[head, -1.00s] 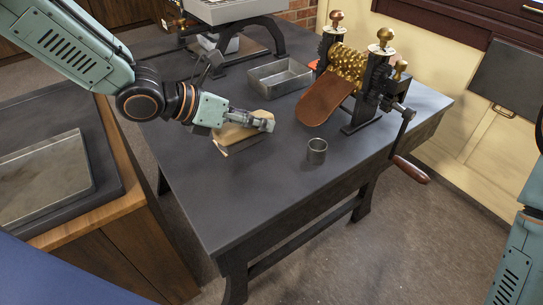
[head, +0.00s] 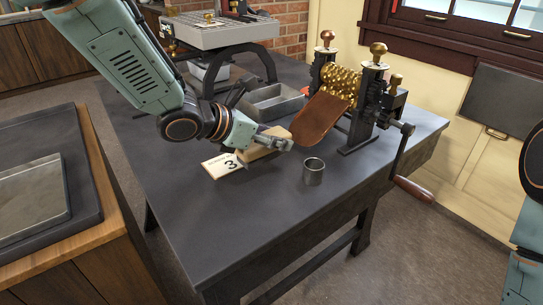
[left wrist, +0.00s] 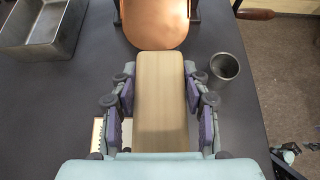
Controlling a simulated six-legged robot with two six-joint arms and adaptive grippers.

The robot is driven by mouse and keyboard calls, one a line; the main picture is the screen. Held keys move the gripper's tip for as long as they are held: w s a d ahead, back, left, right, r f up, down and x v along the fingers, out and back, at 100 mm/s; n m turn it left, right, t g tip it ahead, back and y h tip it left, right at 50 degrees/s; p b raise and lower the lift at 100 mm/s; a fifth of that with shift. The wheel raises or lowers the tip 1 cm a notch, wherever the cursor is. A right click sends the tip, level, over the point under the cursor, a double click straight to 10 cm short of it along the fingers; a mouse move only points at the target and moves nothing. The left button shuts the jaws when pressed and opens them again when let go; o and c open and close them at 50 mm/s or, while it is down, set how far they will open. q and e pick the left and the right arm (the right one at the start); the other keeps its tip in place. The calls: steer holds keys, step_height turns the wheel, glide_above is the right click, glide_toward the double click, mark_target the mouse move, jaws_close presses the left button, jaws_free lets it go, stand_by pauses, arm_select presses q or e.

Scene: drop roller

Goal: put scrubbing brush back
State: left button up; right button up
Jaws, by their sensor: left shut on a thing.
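The scrubbing brush (head: 262,143) has a pale wooden block; its bristles are hardly visible. My left gripper (head: 279,143) is shut on it, with one finger along each long side in the left wrist view, where the wooden top (left wrist: 161,95) shows plainly. The brush is over the dark table, beside a pale card marked 3 (head: 219,167) and partly overlapping it in the head view. How high it is above the table is hard to tell. My right gripper is out of view.
A brass roller machine (head: 345,85) with a copper-brown chute (head: 319,118) stands behind the brush. A small metal cup (head: 313,172) is to the right, a metal tray (head: 274,105) behind. The table's front (head: 225,235) is clear.

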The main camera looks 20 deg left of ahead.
mark_target(272, 152)
arm_select(q)
steer(key=shift+d+f, duration=0.1)
steer(key=shift+f, duration=0.35)
steer(key=shift+s+f+b, duration=0.2)
steer(key=shift+f+b, duration=0.4)
steer(key=shift+f, duration=0.6)
steer(key=shift+w+a+f, duration=0.15)
steer(key=shift+w+a, duration=0.05)
steer(key=shift+a, duration=0.05)
steer(key=shift+d, duration=0.1)
steer(key=shift+d, duration=0.1)
steer(key=shift+s, duration=0.15)
steer(key=o, duration=1)
steer(key=shift+f, duration=0.1)
steer(key=o, duration=0.4)
steer(key=shift+o, duration=0.2)
